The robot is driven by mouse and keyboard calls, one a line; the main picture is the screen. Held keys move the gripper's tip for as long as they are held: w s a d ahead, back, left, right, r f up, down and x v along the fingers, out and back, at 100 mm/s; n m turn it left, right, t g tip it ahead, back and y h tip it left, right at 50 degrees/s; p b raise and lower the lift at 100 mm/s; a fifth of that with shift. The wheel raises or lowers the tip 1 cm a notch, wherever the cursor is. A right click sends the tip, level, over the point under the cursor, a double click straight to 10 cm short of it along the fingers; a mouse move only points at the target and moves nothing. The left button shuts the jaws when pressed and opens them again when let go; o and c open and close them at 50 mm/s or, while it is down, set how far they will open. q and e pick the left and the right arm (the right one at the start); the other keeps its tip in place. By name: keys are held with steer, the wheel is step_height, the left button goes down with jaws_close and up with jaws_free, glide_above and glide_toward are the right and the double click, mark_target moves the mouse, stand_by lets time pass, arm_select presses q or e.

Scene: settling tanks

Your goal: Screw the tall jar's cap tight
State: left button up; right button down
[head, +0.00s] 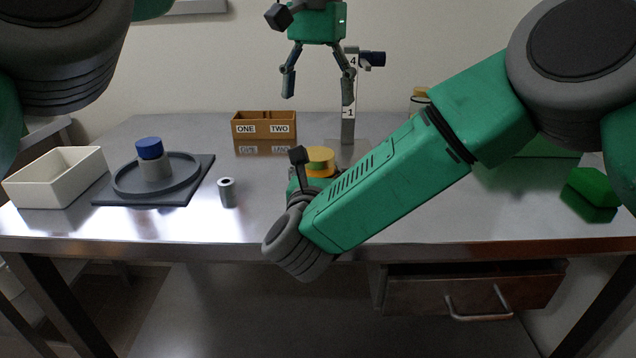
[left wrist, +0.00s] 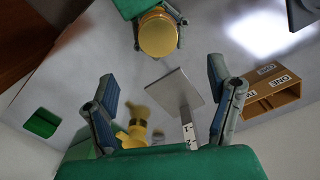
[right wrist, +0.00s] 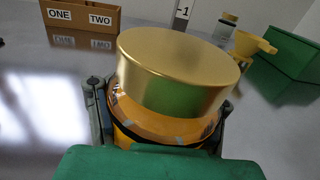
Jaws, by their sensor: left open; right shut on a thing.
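The tall jar shows amber sides (right wrist: 165,132) under a wide gold cap (right wrist: 185,72) in the right wrist view. The cap sits on top of the jar; I cannot tell how tight it is. The gold cap also shows in the head view (head: 319,160) and at the top of the left wrist view (left wrist: 158,35). My right gripper (right wrist: 158,115) is shut around the jar's body below the cap; in the head view my right forearm hides most of it. My left gripper (head: 318,97) is open and empty, high above the back of the table, its fingers pointing down and apart from the jar.
A brown ONE/TWO box (head: 264,124) and a numbered post (head: 349,120) stand behind the jar. Left are a white bin (head: 55,178), a dark round tray (head: 190,178) with a blue-topped piece (head: 150,149), and a grey cylinder (head: 227,193). A yellow funnel-like thing (right wrist: 252,44) stands back right.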

stand_by(0.4)
steer(key=shift+c, duration=1.9)
jaws_free()
steer(key=s, duration=0.4)
steer(key=s+a, duration=0.1)
steer(key=s, duration=0.6)
steer(key=shift+s+a, duration=0.3)
steer(key=shift+s, duration=0.1)
steer(key=shift+f, duration=0.1)
